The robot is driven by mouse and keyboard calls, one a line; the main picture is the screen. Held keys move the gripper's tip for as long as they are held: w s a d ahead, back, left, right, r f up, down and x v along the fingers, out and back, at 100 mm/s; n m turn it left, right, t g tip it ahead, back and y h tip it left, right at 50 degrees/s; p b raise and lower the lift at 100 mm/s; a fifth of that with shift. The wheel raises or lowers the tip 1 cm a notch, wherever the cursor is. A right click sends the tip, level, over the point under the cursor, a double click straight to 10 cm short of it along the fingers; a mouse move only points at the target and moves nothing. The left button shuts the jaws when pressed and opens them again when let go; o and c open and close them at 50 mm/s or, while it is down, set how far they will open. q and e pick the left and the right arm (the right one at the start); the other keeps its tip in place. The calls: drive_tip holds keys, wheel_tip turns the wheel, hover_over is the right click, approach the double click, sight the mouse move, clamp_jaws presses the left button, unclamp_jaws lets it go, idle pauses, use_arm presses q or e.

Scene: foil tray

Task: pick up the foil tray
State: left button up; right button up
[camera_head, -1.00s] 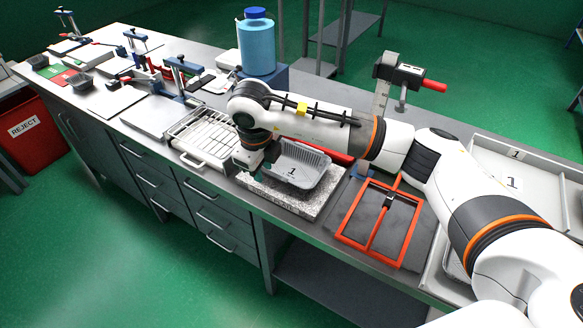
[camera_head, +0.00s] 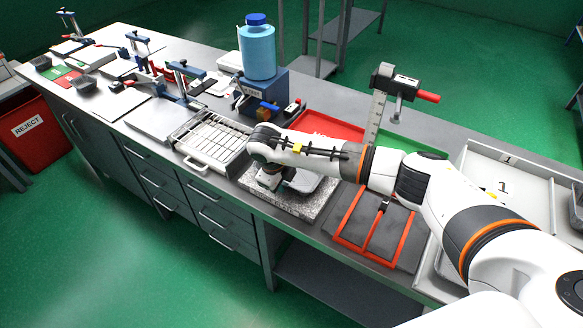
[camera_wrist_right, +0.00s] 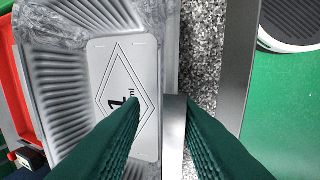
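The foil tray (camera_head: 312,186) is a grey ribbed pan on the speckled stone slab (camera_head: 300,205), partly hidden under my right arm in the head view. In the right wrist view the tray (camera_wrist_right: 70,90) fills the left half, with a white label marked 1 and a diamond on its floor. My right gripper (camera_wrist_right: 163,100) has two green fingers spread apart, one over the tray's inside and one outside, with the near wall's rim between them. Gaps seem to show beside the rim. In the head view this gripper (camera_head: 269,181) is at the tray's left end. My left gripper is out of view.
A wire rack tray (camera_head: 212,140) lies left of the slab, and an orange-red frame on a dark mat (camera_head: 375,225) lies right. A red tray (camera_head: 330,125), a height gauge (camera_head: 379,115) and a blue bottle (camera_head: 258,52) stand behind. The bench's front edge is close.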

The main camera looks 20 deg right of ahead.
drive_tip(key=shift+d+f, duration=0.1)
drive_tip(key=shift+f, duration=0.35)
drive_tip(key=shift+c, duration=0.2)
clamp_jaws()
